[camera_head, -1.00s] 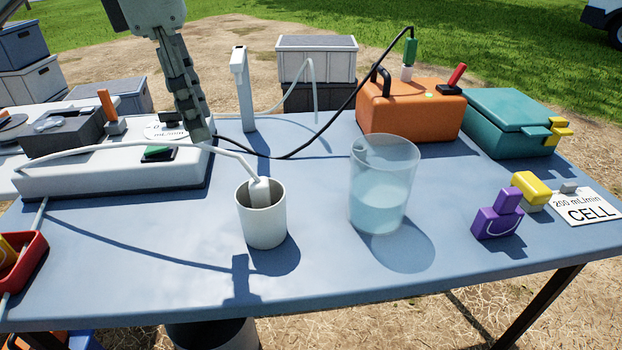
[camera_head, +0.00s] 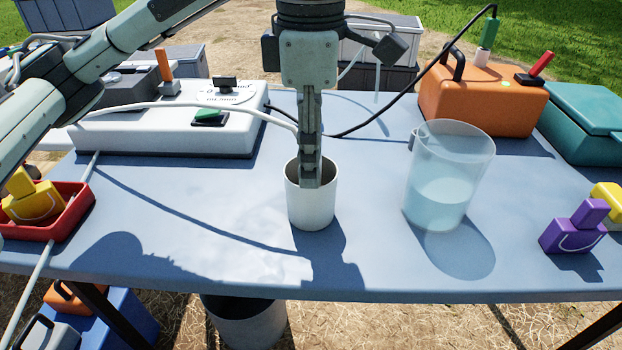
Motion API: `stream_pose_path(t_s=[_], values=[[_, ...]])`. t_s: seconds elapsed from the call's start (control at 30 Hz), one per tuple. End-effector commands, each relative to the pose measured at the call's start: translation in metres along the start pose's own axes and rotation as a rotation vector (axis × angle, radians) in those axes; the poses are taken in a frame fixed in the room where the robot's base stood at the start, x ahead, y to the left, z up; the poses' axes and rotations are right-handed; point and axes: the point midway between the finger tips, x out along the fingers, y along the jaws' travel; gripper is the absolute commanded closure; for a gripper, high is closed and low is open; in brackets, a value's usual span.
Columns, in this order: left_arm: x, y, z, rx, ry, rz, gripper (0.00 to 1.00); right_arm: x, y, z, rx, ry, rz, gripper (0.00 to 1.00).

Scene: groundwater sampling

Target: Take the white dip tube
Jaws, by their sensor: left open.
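The white dip tube (camera_head: 252,109) runs as a thin hose from the white pump box (camera_head: 150,133) toward the white cup (camera_head: 312,207). Its lower end is hidden behind my left gripper. My left gripper (camera_head: 309,183) points straight down over the cup, with its fingertips at or just inside the rim. It is open, seen edge-on, so the gap between the fingers does not show. I cannot tell whether the fingers touch the tube. My right gripper is not in view.
A clear beaker of water (camera_head: 447,180) stands right of the cup. An orange case (camera_head: 480,100) and a teal case (camera_head: 590,125) are behind it. A purple clamp (camera_head: 575,230) is at right and a red tray (camera_head: 62,222) at left. The front middle of the table is clear.

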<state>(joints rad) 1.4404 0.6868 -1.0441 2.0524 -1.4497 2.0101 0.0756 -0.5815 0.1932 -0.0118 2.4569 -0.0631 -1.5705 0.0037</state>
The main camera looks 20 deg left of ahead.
Motion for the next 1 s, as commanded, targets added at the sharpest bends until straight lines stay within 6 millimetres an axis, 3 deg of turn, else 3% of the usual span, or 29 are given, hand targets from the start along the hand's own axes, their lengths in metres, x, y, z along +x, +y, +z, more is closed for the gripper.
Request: stream_pose_path(t_s=[0.2,0.57,0.83,1.0], values=[[0.000,0.000,0.000,0.000,0.000,0.001,0.54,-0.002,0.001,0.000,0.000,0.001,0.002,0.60],[0.000,0.000,0.000,0.000,0.000,0.001,0.99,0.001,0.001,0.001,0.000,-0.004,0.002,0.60],[-0.001,0.000,0.000,0.000,-0.001,0.001,1.00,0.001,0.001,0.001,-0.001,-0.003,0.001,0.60],[-0.012,0.001,0.000,0.000,-0.001,0.003,1.00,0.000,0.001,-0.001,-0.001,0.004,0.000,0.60]])
